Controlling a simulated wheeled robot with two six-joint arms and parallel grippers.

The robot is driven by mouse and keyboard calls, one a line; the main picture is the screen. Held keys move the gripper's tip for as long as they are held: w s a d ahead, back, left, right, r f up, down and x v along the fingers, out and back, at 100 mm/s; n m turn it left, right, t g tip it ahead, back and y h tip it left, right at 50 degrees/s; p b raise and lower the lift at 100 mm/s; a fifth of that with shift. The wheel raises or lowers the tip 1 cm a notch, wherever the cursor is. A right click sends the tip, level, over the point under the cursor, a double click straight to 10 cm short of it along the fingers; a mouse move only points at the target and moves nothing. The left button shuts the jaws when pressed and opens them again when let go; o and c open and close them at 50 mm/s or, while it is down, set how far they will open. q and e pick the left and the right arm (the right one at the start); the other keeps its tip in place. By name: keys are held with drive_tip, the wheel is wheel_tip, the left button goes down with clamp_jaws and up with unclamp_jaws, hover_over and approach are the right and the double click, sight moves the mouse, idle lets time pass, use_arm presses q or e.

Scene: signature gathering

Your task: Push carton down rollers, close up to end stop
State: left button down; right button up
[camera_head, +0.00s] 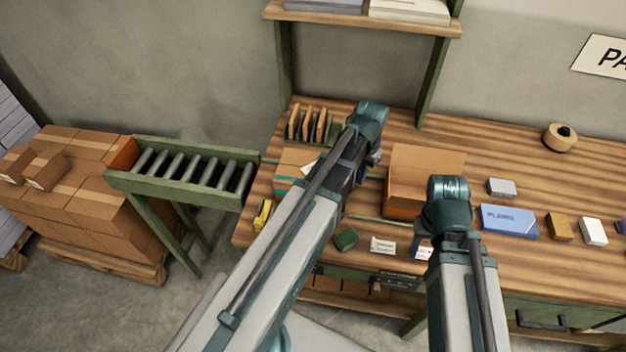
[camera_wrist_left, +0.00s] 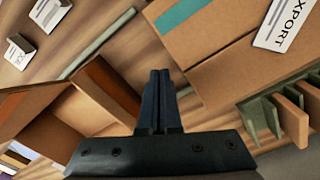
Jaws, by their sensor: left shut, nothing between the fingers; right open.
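A closed carton (camera_head: 292,158) with a teal stripe stands on the bench near the roller track's right end, partly hidden behind my left arm. In the left wrist view the carton (camera_wrist_left: 215,50) shows its teal stripe and a white EXPORT label. My left gripper (camera_wrist_left: 160,78) is shut and empty, its tips just beside the carton; contact cannot be told. The rollers (camera_head: 195,170) sit in a green frame and look bare. An orange-brown panel (camera_head: 122,153) stands at their far left end. My right arm is over the bench front; its gripper is hidden.
An open carton (camera_head: 425,165) stands right of my left arm. Dividers (camera_head: 310,122) stand behind the closed carton. A blue box (camera_head: 509,220), a tape roll (camera_head: 560,137) and small boxes lie to the right. Stacked cartons (camera_head: 90,195) fill a pallet left of the rollers.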

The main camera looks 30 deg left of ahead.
sight(291, 172)
use_arm(q)
drive_tip(key=shift+f+b, duration=1.35)
drive_tip(key=shift+f, duration=0.15)
use_arm(e)
drive_tip(key=shift+f, duration=1.5)
use_arm(q)
drive_tip(key=shift+s+a, duration=0.9)
drive_tip(key=shift+a, duration=2.3)
drive_tip(key=shift+s+a, duration=0.95)
drive_tip(key=shift+a, duration=2.3)
drive_tip(key=shift+s+a, duration=0.9)
drive_tip(key=shift+a, duration=2.4)
drive_tip(key=s+a, duration=0.2)
drive_tip(key=a, duration=0.7)
drive_tip(key=s+a, duration=0.3)
drive_tip(key=a, duration=0.7)
drive_tip(key=shift+s, duration=0.25)
drive_tip(key=shift+s+a, duration=0.65)
drive_tip(key=shift+a, duration=1.65)
drive_tip(key=shift+s+a, duration=0.7)
drive_tip(key=shift+a, duration=1.6)
drive_tip(key=shift+s+a, duration=0.65)
drive_tip(key=shift+a, duration=1.65)
use_arm(e)
drive_tip(key=shift+r, duration=0.1)
